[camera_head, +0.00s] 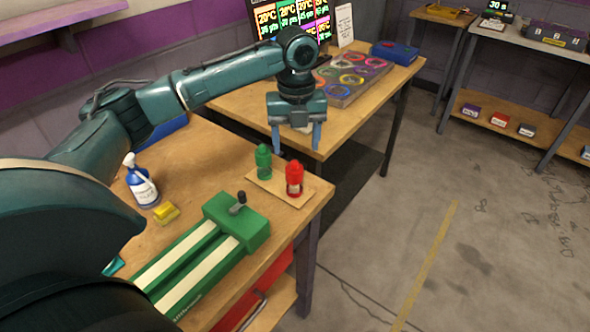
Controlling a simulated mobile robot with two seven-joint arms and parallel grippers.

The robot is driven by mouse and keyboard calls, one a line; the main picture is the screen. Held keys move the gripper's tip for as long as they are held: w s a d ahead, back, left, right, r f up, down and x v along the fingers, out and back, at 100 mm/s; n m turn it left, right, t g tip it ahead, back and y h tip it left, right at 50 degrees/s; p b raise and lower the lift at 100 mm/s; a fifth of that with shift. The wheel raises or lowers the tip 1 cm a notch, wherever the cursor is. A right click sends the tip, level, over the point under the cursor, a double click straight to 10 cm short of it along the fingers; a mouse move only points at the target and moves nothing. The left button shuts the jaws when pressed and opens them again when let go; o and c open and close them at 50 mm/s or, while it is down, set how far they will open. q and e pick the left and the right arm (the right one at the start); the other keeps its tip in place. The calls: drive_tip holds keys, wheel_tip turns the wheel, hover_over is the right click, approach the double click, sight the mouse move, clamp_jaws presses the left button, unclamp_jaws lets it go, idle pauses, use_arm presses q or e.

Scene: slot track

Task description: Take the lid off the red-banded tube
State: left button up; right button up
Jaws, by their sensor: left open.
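The red tube (295,179) stands upright on a thin wooden board (280,193) near the table's right corner. It has a red top and a pale patch low on its side. A green tube (263,161) of like shape stands on the same board, left of and behind it. My left gripper (297,150) points down with its fingers spread. In the picture it is just above the red tube and apart from it. Nothing is clearly held. A small pale patch shows between its fingers, and I cannot tell what it is. My right gripper is not in view.
On the same table (222,155) are a green slot track (192,262) with a block and dark knob, a blue-white spray bottle (141,183) and a yellow sponge (166,212). Behind stands another table with a ring-patterned board (352,78) and a blue case (395,52).

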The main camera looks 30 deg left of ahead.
sight(294, 162)
use_arm(q)
drive_tip(key=f, duration=0.6)
drive_tip(key=shift+s+f, duration=0.3)
drive_tip(key=c, duration=1)
